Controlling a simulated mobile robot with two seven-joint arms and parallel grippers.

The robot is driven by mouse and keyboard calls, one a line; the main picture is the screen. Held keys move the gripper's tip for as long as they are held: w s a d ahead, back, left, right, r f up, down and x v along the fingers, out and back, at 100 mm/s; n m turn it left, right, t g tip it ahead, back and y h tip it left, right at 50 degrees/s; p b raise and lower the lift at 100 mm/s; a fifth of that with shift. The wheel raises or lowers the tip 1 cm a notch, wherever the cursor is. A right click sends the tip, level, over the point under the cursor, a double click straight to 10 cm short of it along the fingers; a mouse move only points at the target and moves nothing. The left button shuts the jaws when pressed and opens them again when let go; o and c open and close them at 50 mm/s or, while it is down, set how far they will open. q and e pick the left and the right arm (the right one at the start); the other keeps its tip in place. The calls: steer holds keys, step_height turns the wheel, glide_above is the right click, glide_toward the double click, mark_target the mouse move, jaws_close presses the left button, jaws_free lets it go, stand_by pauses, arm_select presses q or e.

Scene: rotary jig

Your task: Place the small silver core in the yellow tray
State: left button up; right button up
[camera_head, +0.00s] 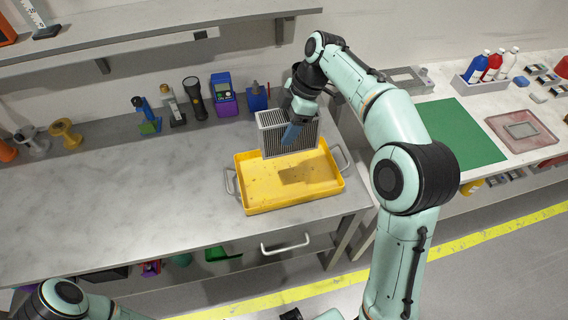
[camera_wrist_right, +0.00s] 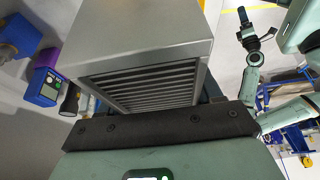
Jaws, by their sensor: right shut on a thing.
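The silver core (camera_head: 272,138) is a boxy grey block with dark slats in its side. In the right wrist view the core (camera_wrist_right: 145,35) fills the upper middle. My right gripper (camera_head: 293,132) is shut on it. The core is over the rear part of the yellow tray (camera_head: 262,207), with a shadow on the tray floor; it appears held above it, though the exact gap is hard to tell. The tray is otherwise empty. A dark gripper-like part (camera_wrist_right: 252,35) in the right wrist view is too small to read.
Behind the tray stand a blue and purple device (camera_head: 223,95), a black flashlight (camera_head: 194,98) and a blue block (camera_head: 258,97). Yellow and grey spools (camera_head: 65,132) stand at the left. The bench left of the tray is clear. A shelf (camera_head: 150,30) overhangs the back.

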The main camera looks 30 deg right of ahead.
arm_select(q)
steer(key=shift+s+f+b, duration=0.35)
steer(key=shift+f+b, duration=0.1)
steer(key=shift+f, duration=0.2)
steer(key=shift+s+f+b, duration=0.35)
steer(key=shift+f+b, duration=0.05)
steer(key=shift+f, duration=0.25)
arm_select(e)
steer(key=shift+f, duration=7.4)
steer(key=shift+f, duration=0.2)
steer(key=o, duration=1.3)
arm_select(q)
steer(key=shift+f, duration=0.1)
arm_select(e)
steer(key=shift+r, duration=0.15)
